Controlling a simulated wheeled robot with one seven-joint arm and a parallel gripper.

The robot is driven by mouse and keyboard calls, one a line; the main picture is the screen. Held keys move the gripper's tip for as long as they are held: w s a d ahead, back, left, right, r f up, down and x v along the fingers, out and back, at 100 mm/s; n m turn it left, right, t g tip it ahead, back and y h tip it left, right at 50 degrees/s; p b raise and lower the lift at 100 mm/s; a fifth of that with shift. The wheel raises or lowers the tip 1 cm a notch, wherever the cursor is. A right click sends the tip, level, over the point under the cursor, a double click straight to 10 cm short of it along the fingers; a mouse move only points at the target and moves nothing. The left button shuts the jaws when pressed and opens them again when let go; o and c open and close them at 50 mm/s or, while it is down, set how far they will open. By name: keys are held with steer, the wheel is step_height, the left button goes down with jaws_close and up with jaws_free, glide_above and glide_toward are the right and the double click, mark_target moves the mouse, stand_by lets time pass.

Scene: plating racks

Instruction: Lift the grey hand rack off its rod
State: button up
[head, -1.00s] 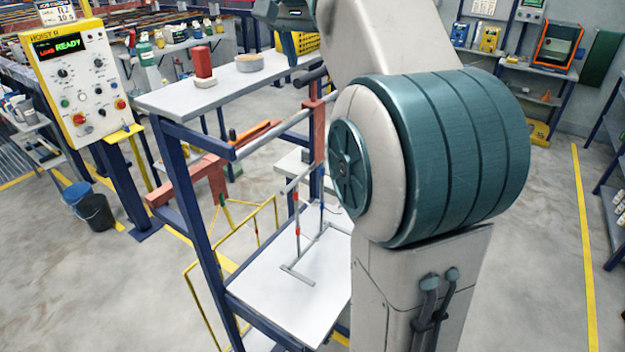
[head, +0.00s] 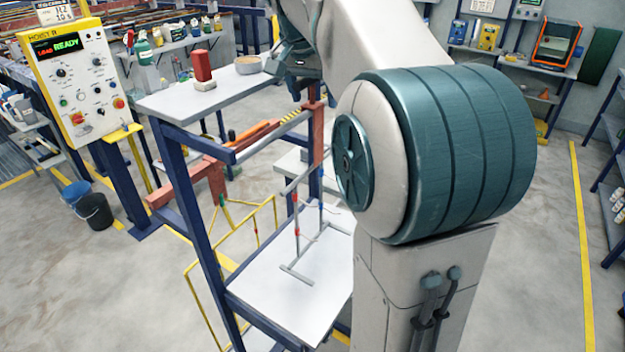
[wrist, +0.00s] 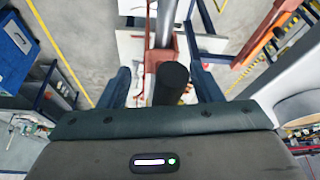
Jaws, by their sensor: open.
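The grey hand rack (head: 297,228) hangs upright below the upper level of the blue-framed stand, with grey bars and small red and blue parts. In the wrist view a black cylindrical grip (wrist: 171,82) stands between the two dark fingers of my gripper (wrist: 164,86). The fingers are apart, with a gap on both sides of the grip. A grey rod (wrist: 165,22) runs away behind the grip, beside a red-brown bracket (wrist: 181,50). In the head view my gripper (head: 306,88) is at the stand's top right, partly hidden by my arm. The rack's hanging point is hidden there.
A red-brown beam (head: 185,188) crosses the stand. A white lower shelf (head: 270,300) lies beneath the rack. Open floor is at the right.

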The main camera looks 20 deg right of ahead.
jaws_close()
steer(key=shift+r, duration=0.1)
steer(key=shift+r, duration=0.1)
steer(key=shift+r+b, duration=0.3)
steer(key=shift+r, duration=1.65)
steer(key=s+d+r+b, duration=0.1)
steer(key=s+d+r, duration=0.2)
steer(key=s, duration=0.3)
steer(key=s+d+r+b, duration=0.1)
steer(key=s+d+r, duration=0.3)
steer(key=s+d, duration=0.2)
steer(key=shift+s, duration=0.55)
steer(key=shift+f, duration=0.1)
